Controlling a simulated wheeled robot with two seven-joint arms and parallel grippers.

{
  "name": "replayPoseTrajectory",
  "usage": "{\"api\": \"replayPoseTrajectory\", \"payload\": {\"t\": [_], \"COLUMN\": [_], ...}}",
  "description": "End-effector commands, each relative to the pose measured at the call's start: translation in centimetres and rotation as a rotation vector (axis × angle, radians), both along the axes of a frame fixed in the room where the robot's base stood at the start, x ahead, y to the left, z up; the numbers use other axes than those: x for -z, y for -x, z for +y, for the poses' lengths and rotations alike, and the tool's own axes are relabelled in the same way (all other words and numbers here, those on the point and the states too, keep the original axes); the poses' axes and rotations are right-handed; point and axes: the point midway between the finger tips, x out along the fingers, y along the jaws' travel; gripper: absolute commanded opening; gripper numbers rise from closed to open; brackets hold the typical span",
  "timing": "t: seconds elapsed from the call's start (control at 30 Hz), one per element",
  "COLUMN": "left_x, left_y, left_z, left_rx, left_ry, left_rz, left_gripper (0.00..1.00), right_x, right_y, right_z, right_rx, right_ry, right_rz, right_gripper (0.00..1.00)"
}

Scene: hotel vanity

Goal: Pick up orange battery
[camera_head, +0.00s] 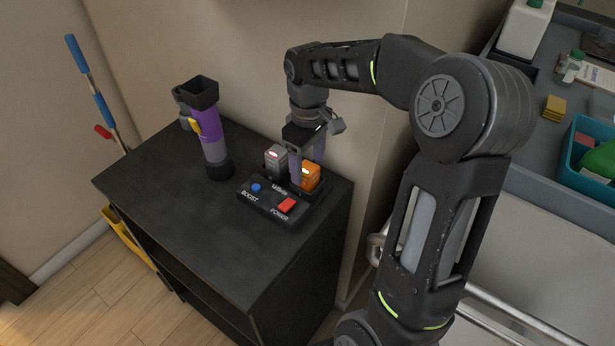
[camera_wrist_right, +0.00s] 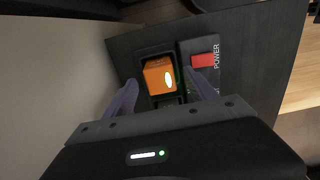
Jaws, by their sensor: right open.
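The orange battery (camera_head: 309,175) sits upright in the right slot of a black charger (camera_head: 268,207) on a dark cabinet. In the right wrist view the orange battery (camera_wrist_right: 158,76) lies between and beyond the fingertips, with a glowing white light on its top. My right gripper (camera_head: 306,165) is open at the charger, its fingers around or just above the orange battery; the head view does not show whether they touch it. In the wrist view my right gripper (camera_wrist_right: 158,92) has both purple-grey fingers spread. My left gripper is not in view.
A grey battery (camera_head: 275,162) stands in the charger's left slot, close to my right fingers. The charger has a blue button (camera_head: 256,187) and a red button (camera_head: 287,204). A purple handheld vacuum (camera_head: 209,130) stands on the cabinet (camera_head: 180,215). A wall rises behind.

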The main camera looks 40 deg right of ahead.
Motion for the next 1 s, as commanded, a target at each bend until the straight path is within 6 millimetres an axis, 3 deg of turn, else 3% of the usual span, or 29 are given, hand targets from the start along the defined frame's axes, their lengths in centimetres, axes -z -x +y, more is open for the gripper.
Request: {"api": "replayPoseTrajectory", "payload": {"t": [0.2, 0.8, 1.0], "left_x": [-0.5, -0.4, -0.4], "left_y": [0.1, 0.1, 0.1], "left_z": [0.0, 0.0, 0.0], "left_rx": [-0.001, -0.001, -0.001], "left_ry": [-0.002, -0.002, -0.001], "left_rz": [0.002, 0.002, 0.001], "left_gripper": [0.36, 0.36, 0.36], "right_x": [2.5, 2.6, 2.6], "right_y": [0.0, 0.0, 0.0], "right_z": [0.1, 0.1, 0.1], "right_rx": [0.001, 0.001, 0.001], "right_ry": [0.000, 0.000, 0.000], "right_rz": [0.002, 0.000, 0.000], "right_gripper": [0.65, 0.65, 0.50]}}
